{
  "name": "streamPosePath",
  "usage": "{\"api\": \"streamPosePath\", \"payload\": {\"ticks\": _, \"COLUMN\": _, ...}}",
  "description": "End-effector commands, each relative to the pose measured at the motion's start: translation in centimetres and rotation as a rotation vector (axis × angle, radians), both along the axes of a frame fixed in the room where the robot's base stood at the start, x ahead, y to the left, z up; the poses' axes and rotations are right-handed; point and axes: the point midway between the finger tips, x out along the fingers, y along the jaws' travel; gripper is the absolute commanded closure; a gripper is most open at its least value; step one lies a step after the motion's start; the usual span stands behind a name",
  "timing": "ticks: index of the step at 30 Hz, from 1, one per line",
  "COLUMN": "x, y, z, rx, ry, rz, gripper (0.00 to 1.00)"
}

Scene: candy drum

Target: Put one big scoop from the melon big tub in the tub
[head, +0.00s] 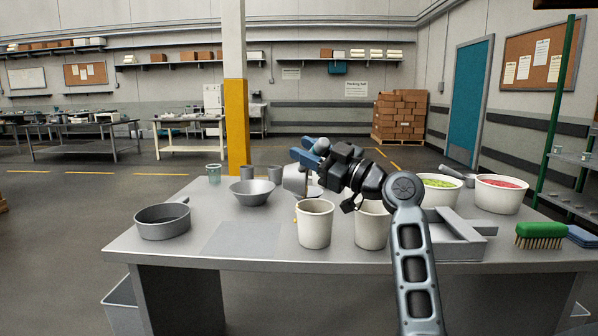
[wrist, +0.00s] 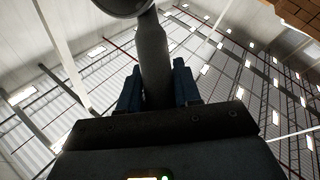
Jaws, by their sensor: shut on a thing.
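My gripper (head: 311,152), with blue fingers, is shut on the grey handle of a scoop above the middle of the table. The handle (wrist: 152,60) rises between the fingers in the wrist view, with part of the scoop's round head at the top edge. In the head view the scoop's pale head (head: 296,180) hangs tilted above and behind the left white tub (head: 314,226). Small yellowish specks show by that tub's left rim. A second white tub (head: 370,230) stands right of it, partly behind my arm. A big tub of green candy (head: 440,195) stands at the back right.
A big tub of red candy (head: 500,198) stands right of the green one. Another grey tool (head: 455,174) lies near them. A grey tray (head: 465,245), a green brush (head: 540,235), a pan (head: 162,222) and a bowl (head: 252,194) are on the table.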

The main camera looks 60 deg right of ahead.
Motion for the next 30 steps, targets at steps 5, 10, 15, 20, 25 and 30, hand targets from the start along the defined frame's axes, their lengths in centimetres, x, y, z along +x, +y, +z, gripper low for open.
{"api": "streamPosePath", "payload": {"ticks": 5, "x": -0.9, "y": -0.3, "z": -0.9, "rx": 0.027, "ry": -0.077, "rz": 0.0, "gripper": 1.0}}
{"api": "streamPosePath", "payload": {"ticks": 10, "x": -1.8, "y": -0.7, "z": -0.9, "rx": 0.053, "ry": -0.148, "rz": 0.002, "gripper": 1.0}}
{"api": "streamPosePath", "payload": {"ticks": 15, "x": -2.5, "y": -0.9, "z": -0.8, "rx": 0.073, "ry": -0.202, "rz": 0.001, "gripper": 1.0}}
{"api": "streamPosePath", "payload": {"ticks": 20, "x": -2.8, "y": -1.0, "z": -0.6, "rx": 0.083, "ry": -0.228, "rz": 0.001, "gripper": 1.0}}
{"api": "streamPosePath", "payload": {"ticks": 25, "x": -3.0, "y": -1.1, "z": -0.5, "rx": 0.087, "ry": -0.236, "rz": 0.001, "gripper": 1.0}}
{"api": "streamPosePath", "payload": {"ticks": 30, "x": -2.9, "y": -1.1, "z": -0.4, "rx": 0.088, "ry": -0.235, "rz": 0.001, "gripper": 1.0}}
